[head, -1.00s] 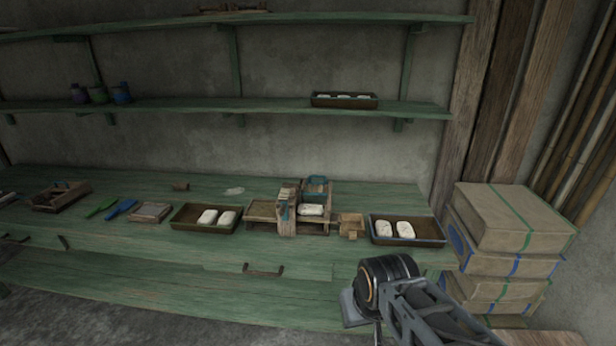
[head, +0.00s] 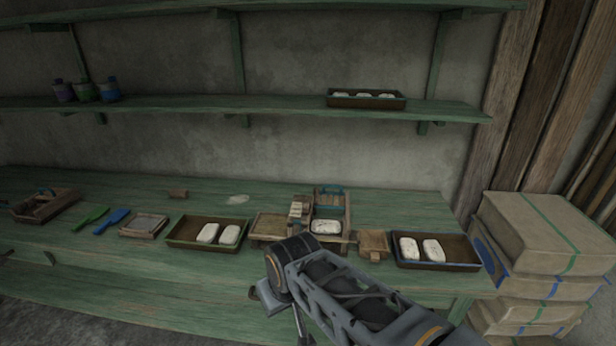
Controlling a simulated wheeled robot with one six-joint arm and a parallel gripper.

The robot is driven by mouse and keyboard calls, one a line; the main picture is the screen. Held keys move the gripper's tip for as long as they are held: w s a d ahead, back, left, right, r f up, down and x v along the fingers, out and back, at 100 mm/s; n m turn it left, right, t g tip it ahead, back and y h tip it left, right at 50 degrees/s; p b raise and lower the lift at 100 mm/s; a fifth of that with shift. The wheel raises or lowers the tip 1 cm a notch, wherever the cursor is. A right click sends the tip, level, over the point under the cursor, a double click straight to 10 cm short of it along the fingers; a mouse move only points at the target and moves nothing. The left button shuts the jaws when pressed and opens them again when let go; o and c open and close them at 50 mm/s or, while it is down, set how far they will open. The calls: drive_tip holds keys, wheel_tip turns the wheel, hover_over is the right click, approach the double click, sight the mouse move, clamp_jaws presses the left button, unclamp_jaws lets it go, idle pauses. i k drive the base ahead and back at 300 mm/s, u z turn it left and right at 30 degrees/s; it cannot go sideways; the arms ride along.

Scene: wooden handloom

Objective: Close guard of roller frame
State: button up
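The wooden roller frame (head: 348,222) stands on the green bench, in the middle of the row of trays. A white block (head: 326,227) lies in it. A blue-handled part (head: 330,193), perhaps the guard, stands raised at its back. A small pale wooden block (head: 299,207) stands at its left side.
A brown tray with two white blocks (head: 176,235) is to the left, and a blue-rimmed tray with two more (head: 466,252) is to the right. Wrapped packages (head: 545,235) are stacked at the right. A shelf (head: 270,105) runs above the bench.

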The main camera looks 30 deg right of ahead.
sight(325, 194)
drive_tip(key=z, duration=0.5)
drive_tip(key=i, duration=0.9)
drive_tip(key=z, duration=0.75)
